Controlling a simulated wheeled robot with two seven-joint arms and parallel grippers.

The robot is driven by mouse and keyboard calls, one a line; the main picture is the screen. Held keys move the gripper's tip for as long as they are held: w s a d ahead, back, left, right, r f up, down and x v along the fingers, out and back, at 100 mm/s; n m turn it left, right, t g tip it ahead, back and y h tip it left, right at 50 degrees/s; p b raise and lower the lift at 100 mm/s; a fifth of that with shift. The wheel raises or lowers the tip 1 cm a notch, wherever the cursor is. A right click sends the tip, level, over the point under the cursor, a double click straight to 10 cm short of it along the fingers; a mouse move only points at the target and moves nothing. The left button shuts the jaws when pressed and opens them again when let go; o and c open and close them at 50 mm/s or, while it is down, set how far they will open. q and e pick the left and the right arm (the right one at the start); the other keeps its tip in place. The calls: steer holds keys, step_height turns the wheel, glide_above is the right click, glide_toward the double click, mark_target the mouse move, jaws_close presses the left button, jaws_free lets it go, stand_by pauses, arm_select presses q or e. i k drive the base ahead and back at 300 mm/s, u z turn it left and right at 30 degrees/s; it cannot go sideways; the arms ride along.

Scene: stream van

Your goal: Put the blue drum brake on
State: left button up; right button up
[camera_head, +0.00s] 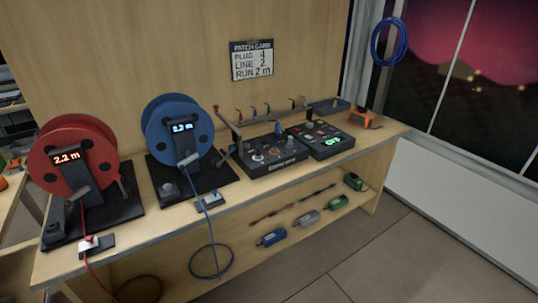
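The blue cable drum (158,112) stands on a dark base (214,180) on the wooden bench, with a small screen on its post reading about 2.2. A short grey lever (223,157) stands tilted at the right side of this drum; it looks like its brake, but I cannot tell whether it is on or off. A knob (168,188) sits on the base at the front left. Blue cable runs down from the drum's post through a small grey block (209,199) at the bench edge. Neither of my grippers is in view.
A red drum (52,135) reading 2.2 m stands left, with a similar lever (122,187). Control panels (273,153) stand right of the blue drum, below a wall card (252,60). A blue cable loop (226,262) hangs below the bench edge. Connectors lie on the lower shelf.

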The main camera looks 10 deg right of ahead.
mark_target(233, 148)
steer(key=k, duration=0.65)
steer(key=u, duration=0.65)
steer(key=i, duration=1.05)
steer(key=u, duration=0.1)
